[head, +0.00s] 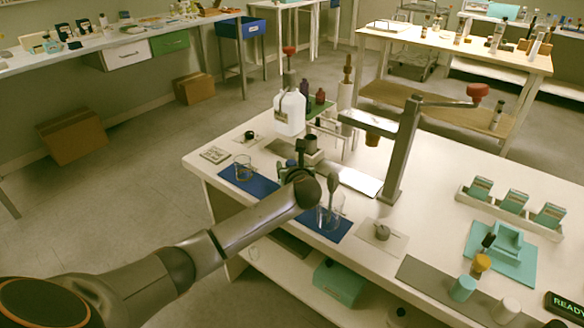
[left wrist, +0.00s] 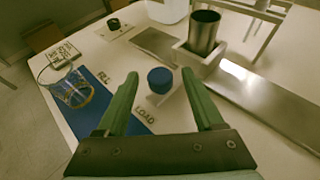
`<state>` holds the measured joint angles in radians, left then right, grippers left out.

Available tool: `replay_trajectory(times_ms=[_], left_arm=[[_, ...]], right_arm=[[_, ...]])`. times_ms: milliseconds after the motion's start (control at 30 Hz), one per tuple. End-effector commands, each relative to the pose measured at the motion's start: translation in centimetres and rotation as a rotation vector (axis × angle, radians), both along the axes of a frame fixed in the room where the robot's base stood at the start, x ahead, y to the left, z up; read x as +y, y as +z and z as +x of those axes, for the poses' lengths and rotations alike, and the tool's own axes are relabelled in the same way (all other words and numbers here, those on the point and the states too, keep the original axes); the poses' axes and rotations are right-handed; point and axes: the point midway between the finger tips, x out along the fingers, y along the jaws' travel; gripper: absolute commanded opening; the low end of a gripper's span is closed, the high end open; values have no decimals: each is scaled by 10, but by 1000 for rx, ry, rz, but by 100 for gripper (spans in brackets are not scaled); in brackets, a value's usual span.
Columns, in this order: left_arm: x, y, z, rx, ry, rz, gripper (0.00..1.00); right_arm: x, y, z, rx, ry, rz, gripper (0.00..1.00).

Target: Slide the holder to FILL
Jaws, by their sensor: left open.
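The holder is a pale square block (left wrist: 198,60) with a dark metal cup (left wrist: 205,32) upright in it. The cup also shows in the head view (head: 309,144). A blue round knob (left wrist: 160,80) stands in front of the block, and I cannot tell how it joins it. The labels FILL (left wrist: 104,78) and LOAD (left wrist: 145,113) lie on the white table, with the knob nearer LOAD. My left gripper (left wrist: 158,88) is open, its green fingers on either side of the knob with gaps visible. In the head view my wrist hides most of the holder. My right gripper is not in view.
A glass beaker (left wrist: 74,90) stands on a blue mat left of the knob. A metal plate (left wrist: 262,98) lies at right. A grey stand with a red-knobbed lever (head: 402,150) rises behind my wrist. A white jug (head: 290,112) is at the back; another beaker (head: 329,215) stands in front.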

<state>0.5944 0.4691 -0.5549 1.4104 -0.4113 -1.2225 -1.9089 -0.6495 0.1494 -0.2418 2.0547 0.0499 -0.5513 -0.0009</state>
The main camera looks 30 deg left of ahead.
Motion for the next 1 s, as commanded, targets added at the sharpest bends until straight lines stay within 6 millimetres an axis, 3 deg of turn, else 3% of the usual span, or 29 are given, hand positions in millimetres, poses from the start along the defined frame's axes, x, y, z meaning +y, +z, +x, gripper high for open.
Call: replay_trajectory(times_ms=[267, 833, 1000], left_arm=[[0, 0, 1, -1, -1, -1, 67], [0, 0, 0, 0, -1, 0, 3], [0, 0, 0, 0, -1, 0, 0]], right_arm=[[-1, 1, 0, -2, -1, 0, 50], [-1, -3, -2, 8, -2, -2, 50], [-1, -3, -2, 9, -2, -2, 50]])
